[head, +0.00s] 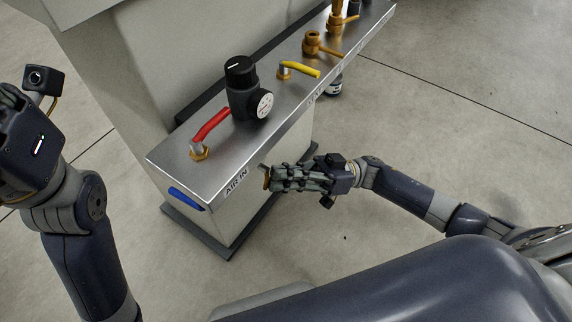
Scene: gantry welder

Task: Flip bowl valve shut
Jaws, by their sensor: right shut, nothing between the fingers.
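A steel-topped panel (180,151) labelled "AIR IN" carries several lever valves. A red lever (212,125) on a brass fitting is near its front end. A yellow lever (301,69) is farther back, and a blue lever (186,198) is on the front end face. I cannot tell which one is the bowl valve. My right gripper (268,178) is shut and empty beside the panel's right side, just below the label. A small brass-coloured piece shows at its fingertips; contact is unclear. My left arm is at the left edge, with its fingers out of view.
A black regulator (241,86) with a round gauge (262,104) stands between the red and yellow levers. Brass fittings (319,45) stand farther back. A dark bowl (333,87) hangs below the panel's right edge. The concrete floor to the right is clear.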

